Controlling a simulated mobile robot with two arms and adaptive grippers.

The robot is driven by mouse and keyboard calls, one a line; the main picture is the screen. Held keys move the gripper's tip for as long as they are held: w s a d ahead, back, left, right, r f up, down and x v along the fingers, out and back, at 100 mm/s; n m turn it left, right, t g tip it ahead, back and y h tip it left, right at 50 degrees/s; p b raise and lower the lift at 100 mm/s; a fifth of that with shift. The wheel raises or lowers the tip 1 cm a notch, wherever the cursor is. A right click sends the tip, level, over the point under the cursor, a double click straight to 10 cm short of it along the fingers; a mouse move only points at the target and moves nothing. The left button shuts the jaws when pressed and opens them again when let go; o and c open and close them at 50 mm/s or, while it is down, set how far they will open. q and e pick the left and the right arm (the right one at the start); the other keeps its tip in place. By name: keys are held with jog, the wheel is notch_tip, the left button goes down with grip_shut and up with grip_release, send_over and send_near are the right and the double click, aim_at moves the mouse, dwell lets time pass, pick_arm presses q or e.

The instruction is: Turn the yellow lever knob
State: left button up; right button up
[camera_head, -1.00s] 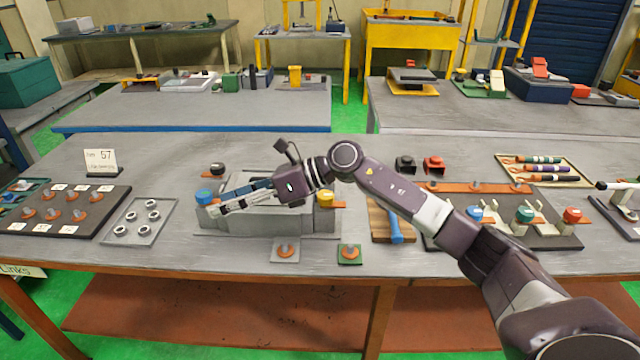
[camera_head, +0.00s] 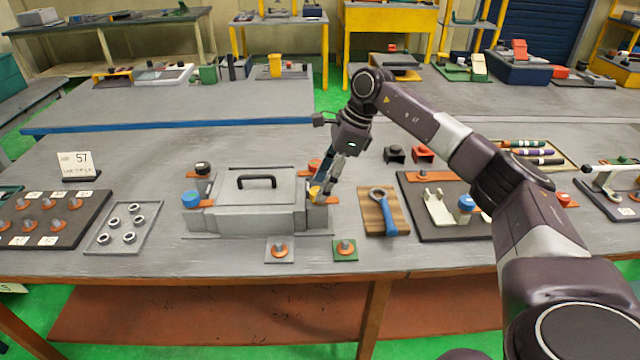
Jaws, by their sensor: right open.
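The yellow lever knob (camera_head: 315,194) sits at the right end of the grey box-like fixture (camera_head: 250,220), on an orange-brown lever, and is partly hidden by my gripper. My right gripper (camera_head: 322,183) points down with its fingertips at the yellow knob; it is open, and I cannot tell whether the fingers touch the knob or stand around it. A blue knob (camera_head: 191,200) is at the left end of the same fixture. The fixture's lid has a black handle (camera_head: 257,181). My left gripper is not in view.
A wooden board with a blue wrench (camera_head: 387,215) lies right of the fixture. Small plates with orange knobs (camera_head: 279,250) lie in front. Black (camera_head: 395,154) and red (camera_head: 424,153) blocks stand behind. A tray of rings (camera_head: 125,228) is at left.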

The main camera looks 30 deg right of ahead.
jog(key=shift+w+a+f, duration=0.1)
jog(key=shift+a+f, duration=0.15)
jog(key=shift+f, duration=0.45)
jog(key=c, duration=1.2)
jog(key=shift+o, duration=0.2)
